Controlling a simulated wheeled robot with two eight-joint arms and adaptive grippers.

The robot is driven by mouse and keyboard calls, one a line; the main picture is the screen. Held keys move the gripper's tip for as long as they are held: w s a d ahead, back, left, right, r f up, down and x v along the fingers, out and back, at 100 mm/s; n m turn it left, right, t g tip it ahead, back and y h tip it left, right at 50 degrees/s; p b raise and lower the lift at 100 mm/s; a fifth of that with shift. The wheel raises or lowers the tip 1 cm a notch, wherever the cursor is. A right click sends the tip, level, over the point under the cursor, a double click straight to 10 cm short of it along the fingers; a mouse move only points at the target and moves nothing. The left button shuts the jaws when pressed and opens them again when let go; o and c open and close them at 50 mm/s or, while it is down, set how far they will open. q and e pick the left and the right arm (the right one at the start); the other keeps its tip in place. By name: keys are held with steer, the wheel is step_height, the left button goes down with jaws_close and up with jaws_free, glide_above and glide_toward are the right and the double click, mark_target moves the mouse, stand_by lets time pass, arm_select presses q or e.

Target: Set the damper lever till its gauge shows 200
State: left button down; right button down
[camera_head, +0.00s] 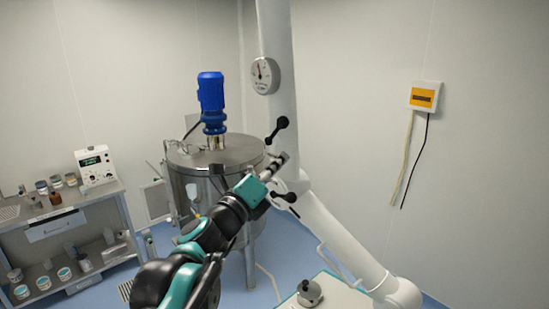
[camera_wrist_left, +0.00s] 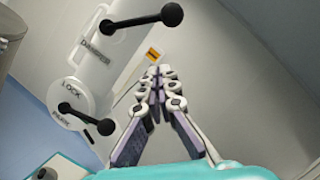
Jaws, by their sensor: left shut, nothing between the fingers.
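The damper lever (camera_head: 276,129) is a black rod with ball ends on the white vertical duct (camera_head: 278,40). In the left wrist view the lever (camera_wrist_left: 140,20) sticks out at the top beside the label "DAMPER". The round gauge (camera_head: 264,75) hangs above it on the duct; its needle points roughly up, but its numbers are too small to read. My left gripper (camera_head: 280,160) is just below the lever, apart from it. In the left wrist view its fingers (camera_wrist_left: 159,72) are shut and empty. My right gripper is not in view.
A second black lever (camera_head: 286,198), marked LOCK and PARK in the left wrist view (camera_wrist_left: 88,117), sits lower on the duct near my left gripper. A steel tank (camera_head: 215,155) with a blue motor (camera_head: 211,92) stands left behind my arm. The sloping pipe (camera_head: 345,245) runs lower right.

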mark_target(277, 128)
arm_select(q)
steer(key=p+x, duration=0.2)
steer(key=x, duration=0.6)
steer(key=a+r+n+p, duration=0.1)
steer(key=a, duration=0.1)
steer(key=a+r+n+y+p, duration=0.1)
steer(key=a+r+n, duration=0.1)
steer(key=shift+w+a+r, duration=0.15)
steer(key=shift+a, duration=0.05)
steer(key=shift+w+a+r, duration=0.2)
steer(key=shift+w, duration=0.05)
steer(key=shift+s, duration=0.15)
